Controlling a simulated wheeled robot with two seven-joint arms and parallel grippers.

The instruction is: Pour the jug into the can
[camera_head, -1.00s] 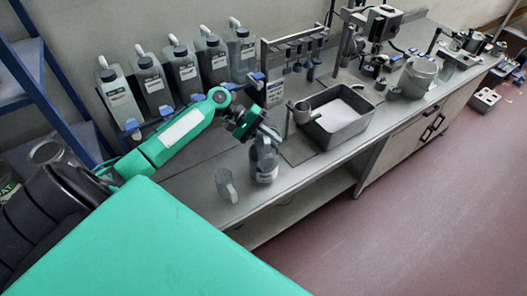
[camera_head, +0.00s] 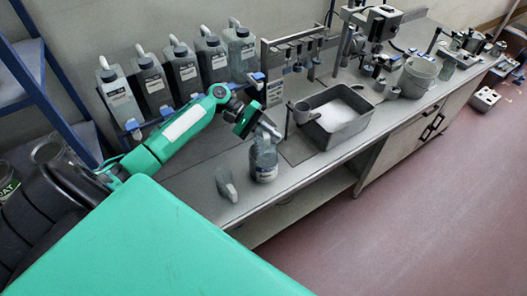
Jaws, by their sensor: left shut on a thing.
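A grey-blue labelled container (camera_head: 264,163), which looks like the jug, is upright at the front of the bench. My left gripper (camera_head: 264,130) is at its top and shut on it. The gripper covers part of the top, and I cannot tell whether the base touches the bench. A small grey slanted piece (camera_head: 226,184) sits left of it near the front edge. I cannot tell for sure which thing is the can; a grey bucket-like can (camera_head: 417,77) stands far to the right. My right gripper is not in view.
Several labelled grey bottles (camera_head: 151,85) line the wall at the back. A grey open basin (camera_head: 340,118) with pale contents is right of the jug, with a small cup (camera_head: 302,113) at its rim. A blue shelf frame (camera_head: 45,85) stands at the left.

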